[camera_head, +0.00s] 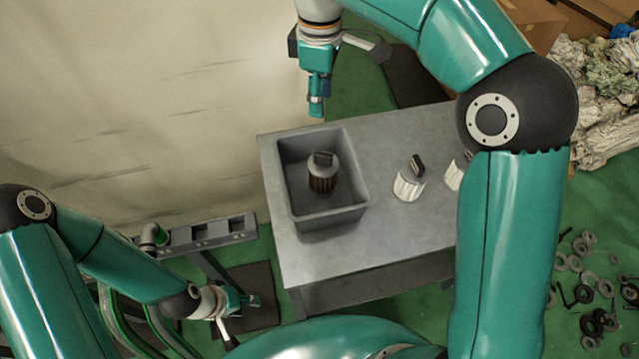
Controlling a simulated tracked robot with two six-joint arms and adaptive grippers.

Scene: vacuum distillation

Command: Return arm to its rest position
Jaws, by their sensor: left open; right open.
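My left gripper (246,302) is at the lower left, low beside the table, open and empty. My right gripper (317,103) hangs beyond the table's back left corner, above and behind the grey bin (345,219). It is open with nothing seen in it; its fingers overlap in this view. My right arm arches over the right part of the table. Inside the bin stands a dark brown ribbed container with a grey top (322,172). Neither gripper touches it.
The grey table (400,238) bears the bin and two white ribbed containers (409,182), one partly hidden by my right arm. A grey slotted rack (215,232) stands left. Dark rings and bolts (600,320) litter the green floor at right. A pale wall (130,100) fills the upper left.

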